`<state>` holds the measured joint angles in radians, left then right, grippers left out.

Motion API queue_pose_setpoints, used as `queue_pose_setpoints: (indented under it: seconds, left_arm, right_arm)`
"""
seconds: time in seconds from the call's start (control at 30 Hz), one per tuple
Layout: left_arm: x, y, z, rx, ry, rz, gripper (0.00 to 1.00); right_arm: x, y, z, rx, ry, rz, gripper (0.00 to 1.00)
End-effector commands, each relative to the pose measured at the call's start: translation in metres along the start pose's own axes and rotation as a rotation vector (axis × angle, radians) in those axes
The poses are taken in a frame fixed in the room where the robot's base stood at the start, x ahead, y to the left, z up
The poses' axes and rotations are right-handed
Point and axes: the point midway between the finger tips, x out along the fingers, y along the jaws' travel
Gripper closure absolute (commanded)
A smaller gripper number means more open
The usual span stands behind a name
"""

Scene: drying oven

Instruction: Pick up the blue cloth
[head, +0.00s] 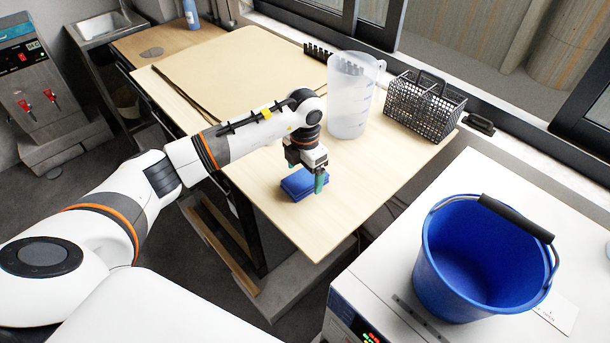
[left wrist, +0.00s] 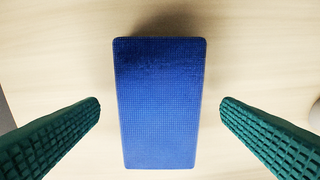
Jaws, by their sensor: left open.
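The blue cloth (head: 297,185) is a folded blue block lying flat on the light wooden table (head: 385,165) near its front edge. My left gripper (head: 307,180) is above it, pointing down, and hides part of it in the head view. In the left wrist view the cloth (left wrist: 160,105) lies between the two green ridged fingers of my left gripper (left wrist: 160,120), with a gap on both sides. The left gripper is open and empty. My right gripper is not in view.
A clear measuring jug (head: 350,100) and a black wire basket (head: 424,104) stand behind the cloth. A brown board (head: 240,75) lies at the back left. A blue bucket (head: 480,265) stands on a white appliance (head: 385,265) at the right. The table around the cloth is clear.

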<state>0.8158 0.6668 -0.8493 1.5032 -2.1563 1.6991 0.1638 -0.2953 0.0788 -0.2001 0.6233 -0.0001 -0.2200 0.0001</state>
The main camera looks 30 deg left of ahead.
Motion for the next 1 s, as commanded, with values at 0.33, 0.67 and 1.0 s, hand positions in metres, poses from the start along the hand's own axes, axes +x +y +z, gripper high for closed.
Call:
queue_pose_setpoints:
  seconds: [0.33,0.67,1.0]
  left_arm:
    - [0.018,0.001,-0.001,0.002,0.002,0.000,0.13]
    - [0.018,0.001,-0.001,0.002,0.002,0.000,0.57]
    - [0.012,0.000,-0.002,0.002,0.005,-0.001,0.61]
  right_arm:
    - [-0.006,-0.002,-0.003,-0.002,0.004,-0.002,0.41]
    - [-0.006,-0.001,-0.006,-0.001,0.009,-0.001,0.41]
    - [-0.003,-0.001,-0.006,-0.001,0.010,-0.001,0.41]
